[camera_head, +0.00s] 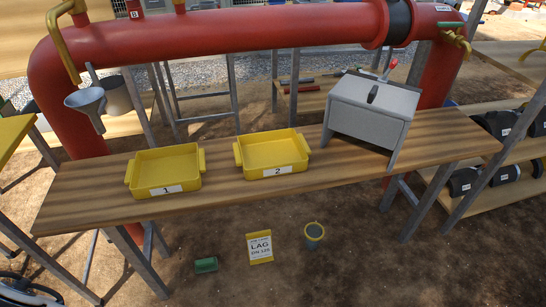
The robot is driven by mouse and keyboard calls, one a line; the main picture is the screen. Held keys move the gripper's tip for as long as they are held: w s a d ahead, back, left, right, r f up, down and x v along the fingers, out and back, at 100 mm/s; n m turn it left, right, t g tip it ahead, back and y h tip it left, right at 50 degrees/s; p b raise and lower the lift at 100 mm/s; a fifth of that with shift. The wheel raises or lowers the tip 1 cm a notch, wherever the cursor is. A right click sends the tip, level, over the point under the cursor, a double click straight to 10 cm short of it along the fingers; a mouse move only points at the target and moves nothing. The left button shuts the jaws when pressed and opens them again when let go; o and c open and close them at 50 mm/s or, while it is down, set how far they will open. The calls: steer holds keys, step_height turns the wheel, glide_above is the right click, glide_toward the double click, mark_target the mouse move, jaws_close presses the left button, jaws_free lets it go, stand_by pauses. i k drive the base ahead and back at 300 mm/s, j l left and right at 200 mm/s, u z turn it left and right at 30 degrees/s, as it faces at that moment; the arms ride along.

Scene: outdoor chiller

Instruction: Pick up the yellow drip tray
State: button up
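Two yellow trays stand on the wooden bench under the red pipe. The left yellow tray (165,169), labelled 1, is shallow, open-topped and has a tab handle at each side. The right yellow tray (272,152), labelled 2, has the same form and stands a little apart from it. Both look empty and rest flat on the bench top. My gripper is not in view.
The wooden bench (340,160) carries a grey box (372,108) on its right part. A thick red pipe (230,30) runs above and behind. Grey funnels (87,101) hang at left. A green cup (206,265), LAG sign (260,247) and small bucket (314,233) are on the ground.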

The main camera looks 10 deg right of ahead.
mark_target(282, 152)
steer(key=i+j, duration=0.15)
steer(key=j, duration=0.2)
steer(key=i+j, duration=0.15)
steer(key=j, duration=0.2)
steer(key=i+j, duration=0.15)
steer(key=j, duration=0.2)
steer(key=i+j, duration=0.2)
steer(key=j, duration=0.2)
steer(key=j+z, duration=0.15)
steer(key=z, duration=1)
steer(key=i, duration=0.55)
